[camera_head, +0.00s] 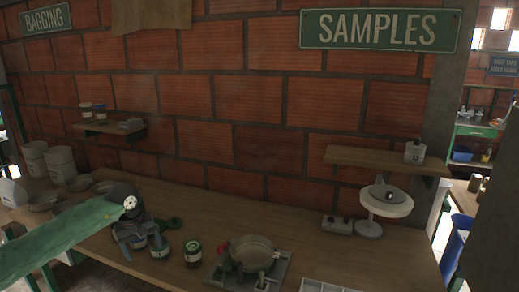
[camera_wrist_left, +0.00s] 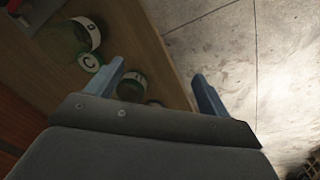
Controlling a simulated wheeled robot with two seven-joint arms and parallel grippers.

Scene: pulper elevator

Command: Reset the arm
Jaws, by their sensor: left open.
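My left arm, in a green sleeve, comes in from the left in the head view. My left gripper (camera_head: 132,245) is over the wooden bench (camera_head: 330,258), near some small jars. In the left wrist view the two blue-grey fingers of the gripper (camera_wrist_left: 158,72) stand wide apart with nothing held between them. My right gripper is in neither view.
A dark jar (camera_head: 193,254) stands right of the gripper. A pan (camera_head: 252,252) sits on a grey unit beyond it. A white scale (camera_head: 386,201) stands farther right, under a wooden shelf (camera_head: 388,160). White buckets (camera_head: 60,165) stand at the back left. A brick wall (camera_head: 270,110) closes the back.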

